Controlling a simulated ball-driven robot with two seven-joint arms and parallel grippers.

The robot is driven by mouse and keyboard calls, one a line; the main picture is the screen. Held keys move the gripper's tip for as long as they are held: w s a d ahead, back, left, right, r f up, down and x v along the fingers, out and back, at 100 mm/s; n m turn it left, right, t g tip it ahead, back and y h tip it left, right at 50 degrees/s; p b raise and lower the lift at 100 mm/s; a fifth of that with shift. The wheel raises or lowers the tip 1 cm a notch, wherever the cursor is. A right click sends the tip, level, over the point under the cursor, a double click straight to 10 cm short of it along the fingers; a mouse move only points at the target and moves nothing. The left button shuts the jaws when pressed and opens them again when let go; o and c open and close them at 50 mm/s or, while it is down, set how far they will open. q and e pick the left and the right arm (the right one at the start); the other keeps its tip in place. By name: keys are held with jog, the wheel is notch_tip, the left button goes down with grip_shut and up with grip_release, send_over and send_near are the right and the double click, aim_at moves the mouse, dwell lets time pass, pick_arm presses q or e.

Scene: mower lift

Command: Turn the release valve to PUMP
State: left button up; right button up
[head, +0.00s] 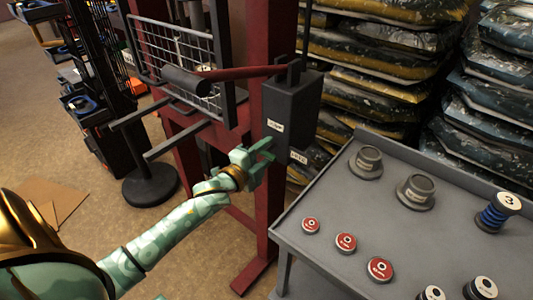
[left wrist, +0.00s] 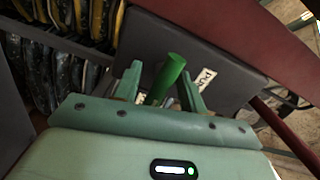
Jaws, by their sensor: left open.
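The release valve shows in the left wrist view as a green handle (left wrist: 167,78) on the dark grey pump box (left wrist: 195,52). My left gripper (left wrist: 161,84) is open, with its fingers on either side of the handle; I cannot tell whether they touch it. A white label (left wrist: 205,77) beginning "PU" is just right of the gripper. In the head view the left gripper (head: 270,149) is at the lower front of the box (head: 291,100). An upper label (head: 276,125) and a lower label (head: 299,157) are near it, too small to read surely. The gripper hides the handle there.
The box is on a red lift post (head: 270,40); a red pump lever (head: 240,73) extends left. A grey table (head: 330,225) with several red discs and weights stands right, close to the gripper. Stacked bags (head: 370,60) are behind.

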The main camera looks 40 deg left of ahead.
pick_arm(q)
grip_shut()
pick_arm(e)
jog(key=shift+w+r, duration=0.1)
pick_arm(q)
jog(key=shift+r+n+p, duration=0.15)
jog(key=shift+n+p, duration=0.45)
jog(key=shift+p, duration=0.25)
jog(key=n+p, duration=0.4)
jog(key=n, duration=0.1)
jog(key=shift+p, duration=0.4)
jog(key=n+p, duration=0.3)
jog(key=n, duration=0.2)
jog(key=shift+n+p, duration=0.3)
jog(key=n+p, duration=0.1)
jog(key=n, duration=0.2)
jog(key=shift+f+n+p, duration=0.25)
jog(key=shift+n+p, duration=0.4)
jog(key=shift+n, duration=0.95)
pick_arm(e)
jog(key=w+r+t, duration=0.1)
jog(key=w+r, duration=0.2)
jog(key=r, duration=0.8)
jog(key=shift+w+r, duration=0.2)
jog(key=shift+r, duration=0.2)
